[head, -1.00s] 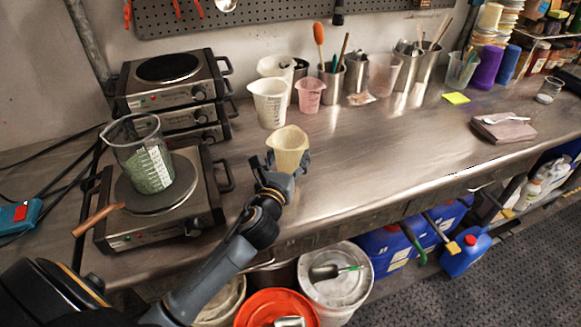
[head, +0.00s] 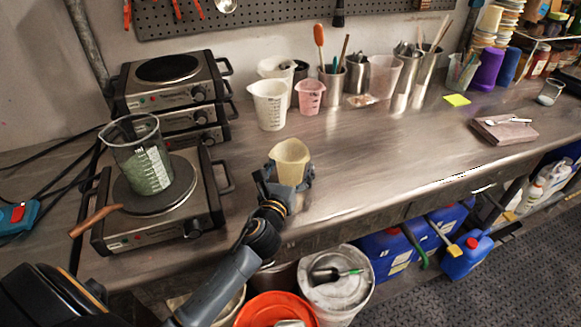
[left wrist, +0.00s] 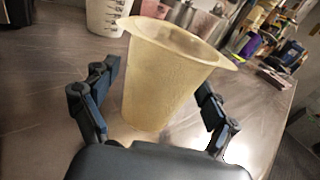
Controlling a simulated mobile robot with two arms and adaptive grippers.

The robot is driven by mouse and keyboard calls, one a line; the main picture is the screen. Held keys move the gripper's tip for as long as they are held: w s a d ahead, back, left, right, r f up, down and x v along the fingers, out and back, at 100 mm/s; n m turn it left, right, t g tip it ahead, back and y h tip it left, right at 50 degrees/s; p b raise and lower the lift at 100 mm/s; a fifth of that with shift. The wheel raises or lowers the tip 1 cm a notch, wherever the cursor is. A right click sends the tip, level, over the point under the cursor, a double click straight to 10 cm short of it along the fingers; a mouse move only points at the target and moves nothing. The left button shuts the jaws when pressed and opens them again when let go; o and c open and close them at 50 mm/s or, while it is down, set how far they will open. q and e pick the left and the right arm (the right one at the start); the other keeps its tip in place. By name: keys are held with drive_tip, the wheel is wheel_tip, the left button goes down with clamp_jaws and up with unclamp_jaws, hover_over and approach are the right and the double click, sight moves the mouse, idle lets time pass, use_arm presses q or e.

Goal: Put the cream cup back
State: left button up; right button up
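The cream cup (head: 290,163) is a pale yellow, slightly translucent beaker with a wide flared rim. It is upright or nearly so, near the front of the steel counter, right of the hot plate. My left gripper (head: 286,182) has a finger on each side of it. In the left wrist view the cup (left wrist: 165,80) fills the space between the fingers, with slim gaps showing beside it; finger contact is not clear, but cup and gripper have moved together. Whether its base touches the counter is unclear. My right gripper is not in view.
A white measuring beaker (head: 269,104), a pink cup (head: 310,97) and steel utensil pots stand along the wall. A glass beaker (head: 146,160) of green liquid sits on the hot plate (head: 160,235) at left. The middle of the counter (head: 390,150) is clear.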

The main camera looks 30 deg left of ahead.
use_arm(q)
drive_tip(key=shift+r, duration=0.15)
drive_tip(key=b+v, duration=0.1)
drive_tip(key=v, duration=1)
drive_tip(key=shift+s+d, duration=0.15)
drive_tip(key=shift+s, duration=0.4)
